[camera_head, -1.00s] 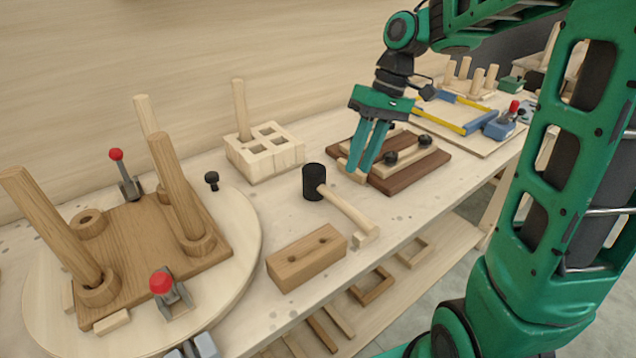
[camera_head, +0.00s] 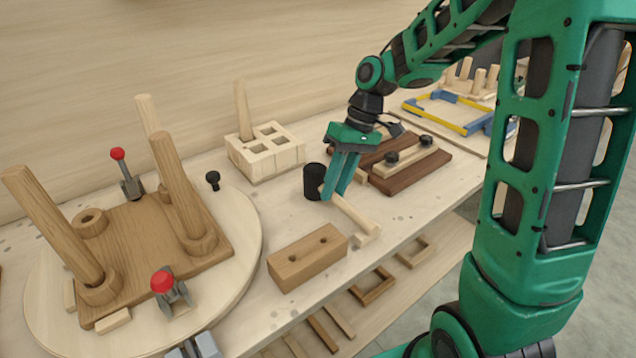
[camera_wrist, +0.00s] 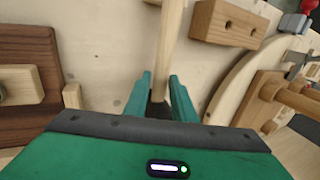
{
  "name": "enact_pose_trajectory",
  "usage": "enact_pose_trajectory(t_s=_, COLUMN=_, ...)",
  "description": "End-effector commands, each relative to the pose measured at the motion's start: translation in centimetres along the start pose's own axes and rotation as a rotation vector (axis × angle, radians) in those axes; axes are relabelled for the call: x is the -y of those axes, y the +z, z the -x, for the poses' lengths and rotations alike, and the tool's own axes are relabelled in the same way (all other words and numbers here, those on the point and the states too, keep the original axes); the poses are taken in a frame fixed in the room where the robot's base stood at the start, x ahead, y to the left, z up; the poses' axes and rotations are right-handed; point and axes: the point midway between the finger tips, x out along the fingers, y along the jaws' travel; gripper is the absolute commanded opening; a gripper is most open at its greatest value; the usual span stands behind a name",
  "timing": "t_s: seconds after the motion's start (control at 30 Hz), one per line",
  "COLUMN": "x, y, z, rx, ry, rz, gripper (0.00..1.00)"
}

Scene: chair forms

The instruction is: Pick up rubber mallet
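The rubber mallet lies on the workbench (camera_head: 400,218), with its black head (camera_head: 312,182) at the left and its pale wooden handle (camera_head: 352,215) running toward the front right. My gripper (camera_head: 334,193) is pointed down at the handle, close beside the head. In the wrist view the two green fingers (camera_wrist: 160,92) stand apart, one on each side of the wooden handle (camera_wrist: 170,45). The black head shows only partly, low between the fingers and behind the gripper body. I cannot tell whether either finger touches the handle.
A drilled wooden block (camera_head: 306,258) lies in front of the mallet. A slotted pale block (camera_head: 265,155) stands behind it. A dark board with black knobs (camera_head: 415,172) lies to the right. A round turntable (camera_head: 240,262) with wooden legs and red-tipped clamps is at the left.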

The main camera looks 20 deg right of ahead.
Motion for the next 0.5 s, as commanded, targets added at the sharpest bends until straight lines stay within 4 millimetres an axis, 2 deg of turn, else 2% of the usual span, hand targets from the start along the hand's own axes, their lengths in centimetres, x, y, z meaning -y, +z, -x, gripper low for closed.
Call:
enact_pose_trajectory(t_s=0.03, x=0.1, y=0.1, z=-0.8, rx=0.005, ry=-0.001, rz=-0.001, gripper=0.23)
enact_pose_trajectory(t_s=0.2, x=0.0, y=0.0, z=-2.3, rx=0.001, ry=0.000, rz=-0.001, gripper=0.23)
enact_pose_trajectory(t_s=0.47, x=0.0, y=0.0, z=-2.4, rx=0.000, ry=0.000, rz=-0.001, gripper=0.23)
enact_pose_trajectory(t_s=0.5, x=0.0, y=0.0, z=-2.4, rx=0.000, ry=0.000, rz=-0.001, gripper=0.14)
